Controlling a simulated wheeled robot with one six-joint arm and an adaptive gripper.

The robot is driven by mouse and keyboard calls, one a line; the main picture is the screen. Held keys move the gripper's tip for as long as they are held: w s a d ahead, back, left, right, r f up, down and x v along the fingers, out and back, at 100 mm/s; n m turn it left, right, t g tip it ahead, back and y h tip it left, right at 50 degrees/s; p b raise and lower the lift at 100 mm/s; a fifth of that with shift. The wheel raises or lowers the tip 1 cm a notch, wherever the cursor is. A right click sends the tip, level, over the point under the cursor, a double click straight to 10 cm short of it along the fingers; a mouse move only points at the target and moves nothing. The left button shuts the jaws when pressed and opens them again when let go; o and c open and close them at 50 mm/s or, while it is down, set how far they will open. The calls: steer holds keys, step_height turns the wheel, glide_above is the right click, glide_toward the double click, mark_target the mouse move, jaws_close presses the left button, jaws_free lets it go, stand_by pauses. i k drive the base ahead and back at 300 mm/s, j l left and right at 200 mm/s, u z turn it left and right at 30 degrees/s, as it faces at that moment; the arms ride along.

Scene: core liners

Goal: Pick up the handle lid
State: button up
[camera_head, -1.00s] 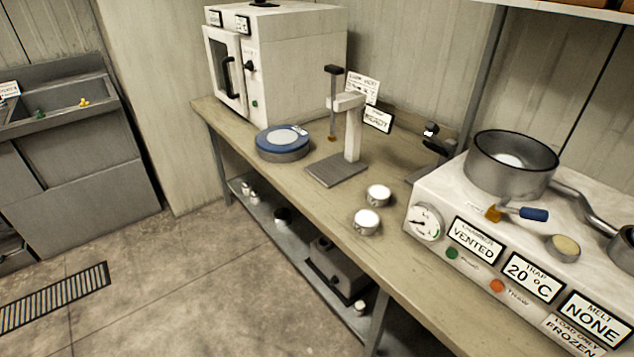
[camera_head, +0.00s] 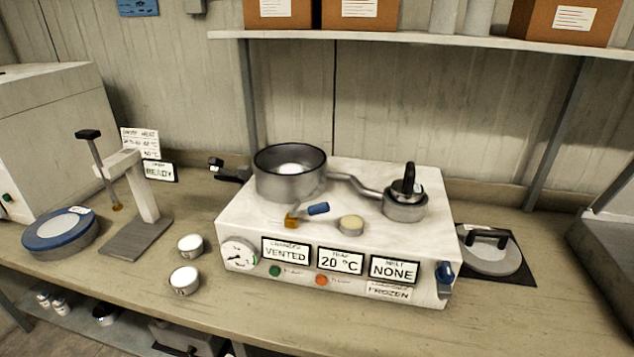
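A round grey lid with a black bar handle (camera_head: 492,256) lies flat on a dark mat (camera_head: 525,272) on the bench, just right of the white apparatus. A second, smaller piece with an upright black grip (camera_head: 408,182) sits on top of a small metal pot (camera_head: 405,209) on the apparatus. I cannot tell from the picture alone which one the task calls the handle lid; the grey one looks most like a lid. My gripper is not in view, and nothing is seen touching either piece.
The white apparatus (camera_head: 230,215) carries an open metal pot (camera_head: 290,188), a blue-handled valve (camera_head: 318,209) and a tan disc (camera_head: 351,225). Two small tins (camera_head: 184,281) and a press stand (camera_head: 135,240) are to its left. A shelf (camera_head: 440,43) with boxes hangs above. Bench at front right (camera_head: 540,320) is clear.

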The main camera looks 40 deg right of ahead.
mark_target(485, 250)
steer(key=z, duration=1.55)
